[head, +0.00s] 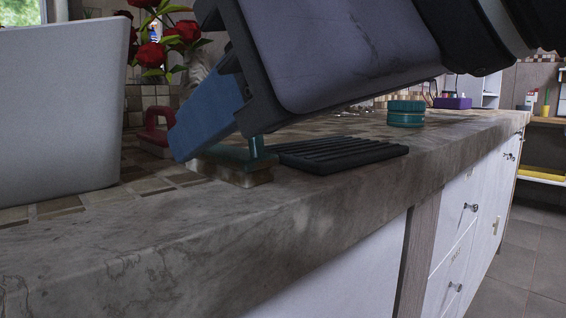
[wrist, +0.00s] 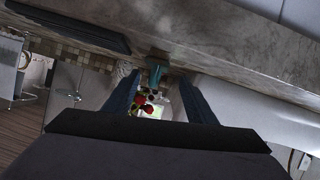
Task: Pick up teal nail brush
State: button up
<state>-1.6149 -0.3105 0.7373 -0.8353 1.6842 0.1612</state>
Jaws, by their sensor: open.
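The teal nail brush (head: 233,155) lies on the stone counter near its front edge, with pale bristles below and a teal handle post rising at its right end. My gripper (head: 188,142) reaches down from the upper right, tilted, and its blue finger hides part of the brush's handle. In the wrist view the brush (wrist: 156,72) shows between and just beyond the two blue fingertips of my gripper (wrist: 157,86). The fingers are apart, with nothing clamped. From these views I cannot tell whether a finger touches the brush.
A black slatted rack (head: 340,154) lies close right of the brush. A teal round tin (head: 405,114) stands farther back. A red-handled brush (head: 156,129) sits behind left, near a large grey-white panel-like object (head: 60,115). Red roses (head: 152,55) stand behind. The counter's front edge is close.

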aim_at(216, 149)
jog(key=shift+w+a, duration=0.1)
jog(key=shift+w, duration=0.05)
jog(key=shift+x, duration=2.3)
jog(key=c, duration=1.2)
